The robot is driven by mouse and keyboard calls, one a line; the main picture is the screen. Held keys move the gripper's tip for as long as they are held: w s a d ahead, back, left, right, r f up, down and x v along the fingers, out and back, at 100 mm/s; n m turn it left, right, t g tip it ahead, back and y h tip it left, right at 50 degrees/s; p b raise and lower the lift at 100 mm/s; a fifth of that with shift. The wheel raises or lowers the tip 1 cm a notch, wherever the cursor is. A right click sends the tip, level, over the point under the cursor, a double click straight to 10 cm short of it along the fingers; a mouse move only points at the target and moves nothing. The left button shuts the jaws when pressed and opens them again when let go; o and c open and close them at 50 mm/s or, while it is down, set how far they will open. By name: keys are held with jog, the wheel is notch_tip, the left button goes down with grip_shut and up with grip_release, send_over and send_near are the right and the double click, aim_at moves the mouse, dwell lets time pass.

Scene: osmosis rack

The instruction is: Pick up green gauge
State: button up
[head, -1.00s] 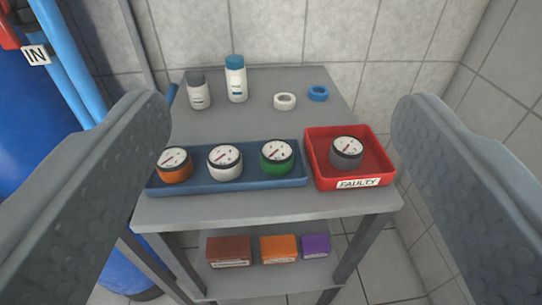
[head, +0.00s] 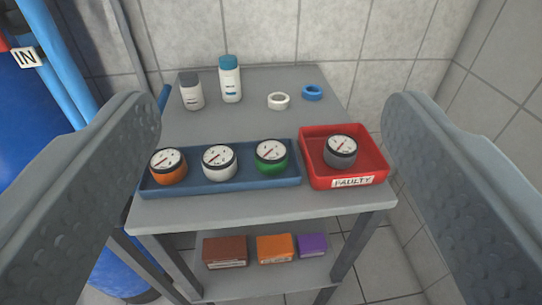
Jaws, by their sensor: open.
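The green gauge (head: 271,157) has a white dial and a green body. It sits at the right end of a blue tray (head: 222,187) on the grey table. A white gauge (head: 219,162) and an orange gauge (head: 168,166) stand to its left in the same tray. My gripper (head: 268,115) is open and empty, with its two grey fingers wide apart at the left and right of the view. The green gauge lies between the fingers in the picture, beyond them and apart from them.
A red tray labelled FAULTY (head: 374,176) holds a grey gauge (head: 341,151). Two bottles (head: 231,80) and white (head: 278,101) and blue (head: 312,93) rings stand behind. Boxes (head: 275,248) sit on the lower shelf. Blue pipes are left, tiled walls behind and right.

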jog(key=shift+w, duration=0.1)
jog(key=shift+c, duration=1.2)
jog(key=m+g, duration=1)
jog(key=g, duration=0.7)
send_over(270, 150)
notch_tip(270, 150, down, 5)
notch_tip(270, 150, down, 18)
jog(key=shift+r, duration=0.1)
jog(key=c, duration=0.7)
